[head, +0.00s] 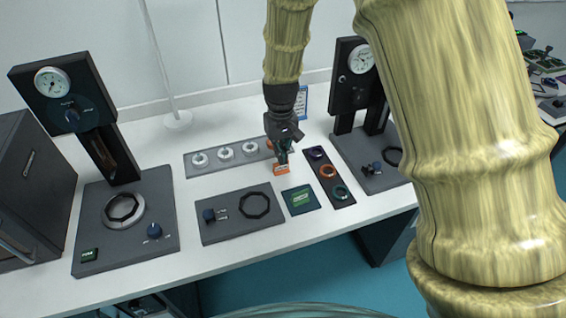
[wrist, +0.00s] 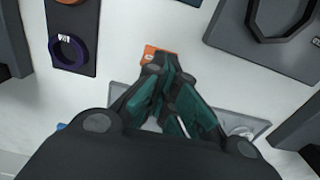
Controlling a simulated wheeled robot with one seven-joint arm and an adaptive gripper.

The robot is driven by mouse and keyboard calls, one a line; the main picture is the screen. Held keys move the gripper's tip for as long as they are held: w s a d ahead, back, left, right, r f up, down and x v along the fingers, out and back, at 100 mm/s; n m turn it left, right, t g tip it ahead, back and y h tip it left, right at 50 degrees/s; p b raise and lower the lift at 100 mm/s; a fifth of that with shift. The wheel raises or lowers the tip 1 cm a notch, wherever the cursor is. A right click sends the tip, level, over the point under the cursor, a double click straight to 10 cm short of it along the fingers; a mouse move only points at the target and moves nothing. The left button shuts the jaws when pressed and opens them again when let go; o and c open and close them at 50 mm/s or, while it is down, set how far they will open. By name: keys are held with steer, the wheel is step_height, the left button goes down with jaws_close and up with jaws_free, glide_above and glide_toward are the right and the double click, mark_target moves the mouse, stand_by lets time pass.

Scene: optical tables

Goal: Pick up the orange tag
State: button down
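The orange tag (head: 281,169) lies on the white table top, in front of the row of white rings and left of the dark strip with coloured rings. My gripper (head: 283,155) points down directly over it, its tips at or very near the tag. In the wrist view, the tag (wrist: 158,52) shows just beyond the fingertips (wrist: 163,68). The fingers stand close together at their tips. They hide part of the tag, and I cannot tell whether they touch or hold it.
The dark strip (head: 343,198) with purple, orange and green rings lies close right of the tag. A green square plate (head: 301,199) and a grey plate with a black ring (head: 221,232) lie in front. A grey strip with white rings (head: 207,170) lies left. Gauge stands flank the area.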

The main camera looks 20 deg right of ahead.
steer(key=shift+r+b, duration=0.35)
steer(key=shift+r, duration=2.15)
steer(key=shift+c, duration=2.2)
jaws_free()
